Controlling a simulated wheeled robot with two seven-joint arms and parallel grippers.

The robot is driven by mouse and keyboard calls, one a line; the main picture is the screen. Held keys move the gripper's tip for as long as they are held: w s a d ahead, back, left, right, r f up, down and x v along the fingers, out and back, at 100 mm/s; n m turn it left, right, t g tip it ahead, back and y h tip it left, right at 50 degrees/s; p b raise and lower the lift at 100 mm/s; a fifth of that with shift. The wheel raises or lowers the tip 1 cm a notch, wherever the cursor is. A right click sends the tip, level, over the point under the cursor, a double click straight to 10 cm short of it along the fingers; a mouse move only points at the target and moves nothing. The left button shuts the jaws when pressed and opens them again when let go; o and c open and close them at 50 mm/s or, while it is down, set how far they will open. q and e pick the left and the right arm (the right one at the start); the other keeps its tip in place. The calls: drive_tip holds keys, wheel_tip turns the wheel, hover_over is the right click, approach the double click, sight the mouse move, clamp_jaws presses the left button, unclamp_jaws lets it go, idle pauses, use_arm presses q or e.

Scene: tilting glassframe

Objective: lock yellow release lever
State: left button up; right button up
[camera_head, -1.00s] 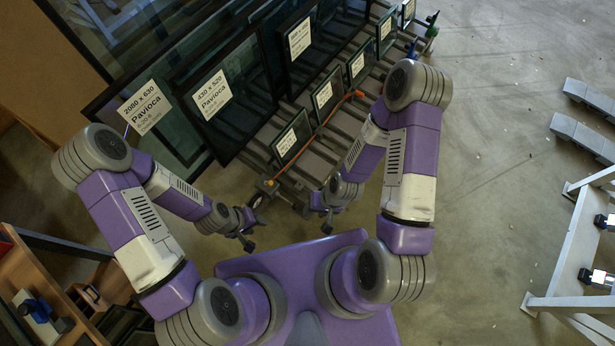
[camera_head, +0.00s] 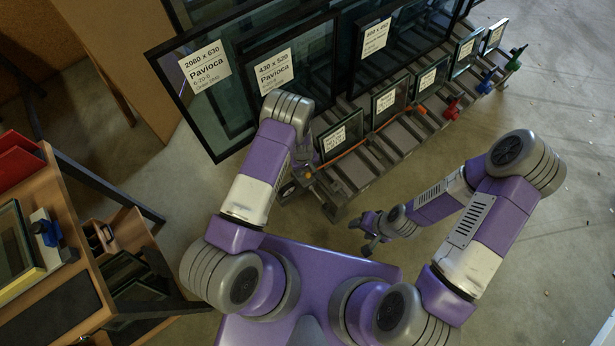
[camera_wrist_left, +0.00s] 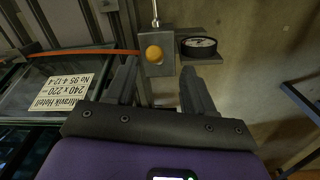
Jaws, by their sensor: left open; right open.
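The yellow release lever shows as a round orange-yellow knob (camera_wrist_left: 154,53) on a grey metal bracket in the left wrist view. My left gripper (camera_wrist_left: 158,73) is open, with one finger on each side of the picture line to the knob. The knob appears just beyond the fingertips, and no contact is visible. In the head view my left arm reaches to the near end of the glass rack (camera_head: 345,186), and its forearm mostly hides that gripper. My right gripper (camera_head: 369,238) is open and empty, in front of the rack near my base.
A round dark-rimmed disc (camera_wrist_left: 199,46) sits on a plate right of the knob. A wooden cart (camera_head: 60,235) stands left. Floor at right is clear.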

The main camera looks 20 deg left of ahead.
sight(307, 174)
use_arm(q)
drive_tip(key=shift+w+d+f, duration=0.15)
drive_tip(key=shift+w+f, duration=0.15)
drive_tip(key=shift+w, duration=0.1)
wheel_tip(307, 174, down, 7)
drive_tip(key=b, duration=0.3)
drive_tip(key=shift+w+d+f, duration=0.1)
drive_tip(key=shift+w, duration=0.05)
clamp_jaws()
